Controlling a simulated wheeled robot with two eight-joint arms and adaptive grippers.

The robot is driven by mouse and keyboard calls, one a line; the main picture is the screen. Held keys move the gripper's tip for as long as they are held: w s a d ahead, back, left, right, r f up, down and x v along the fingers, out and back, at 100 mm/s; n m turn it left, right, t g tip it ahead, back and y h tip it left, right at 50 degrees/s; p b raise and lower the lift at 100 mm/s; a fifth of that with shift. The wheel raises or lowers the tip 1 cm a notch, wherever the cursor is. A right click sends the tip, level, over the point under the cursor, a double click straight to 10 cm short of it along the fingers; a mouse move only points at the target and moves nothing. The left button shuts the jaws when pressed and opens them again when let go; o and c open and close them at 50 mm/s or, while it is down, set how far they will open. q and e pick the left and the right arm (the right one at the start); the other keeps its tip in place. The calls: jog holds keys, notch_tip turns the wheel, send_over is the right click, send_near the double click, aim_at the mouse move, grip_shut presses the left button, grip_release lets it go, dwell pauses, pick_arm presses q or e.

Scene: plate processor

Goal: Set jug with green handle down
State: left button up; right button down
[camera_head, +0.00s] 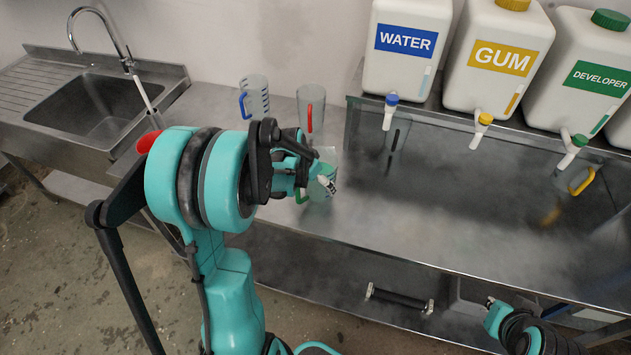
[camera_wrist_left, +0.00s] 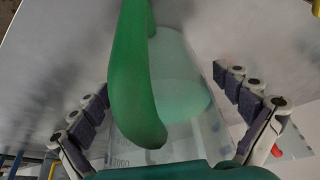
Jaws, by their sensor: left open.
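The clear jug with the green handle (camera_head: 301,197) is at the front of the steel counter, left of centre, largely hidden by my left gripper (camera_head: 325,184). In the left wrist view its green handle (camera_wrist_left: 137,85) runs between the fingers, in front of the clear body (camera_wrist_left: 178,60). My left gripper's fingers (camera_wrist_left: 165,118) are spread on both sides of the jug, with gaps beside the handle. The jug looks upright at the counter; its base contact is hidden in the head view. My right gripper (camera_head: 491,304) is low at the right, its fingers unclear.
A blue-handled jug (camera_head: 256,97) and a red-handled jug (camera_head: 311,109) stand behind on the counter (camera_head: 215,105). A sink (camera_head: 95,108) is at left.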

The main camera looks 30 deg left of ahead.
pick_arm(q)
jog(key=p+v, duration=0.3)
jog(key=v, duration=0.9)
jog(key=s+d+r+n+t, duration=0.1)
jog(key=s+d+r, duration=0.3)
jog(key=s+d, duration=0.8)
jog(key=d+t, duration=0.1)
jog(key=d, duration=0.3)
jog(key=shift+s+d+r+n+t+y, duration=0.2)
jog(key=shift+s+n+t+y, duration=0.1)
jog(key=shift+s+n+t, duration=0.1)
jog(key=shift+f, duration=0.1)
notch_tip(320, 180, down, 7)
jog(key=b, duration=0.6)
jog(key=shift+r, duration=0.25)
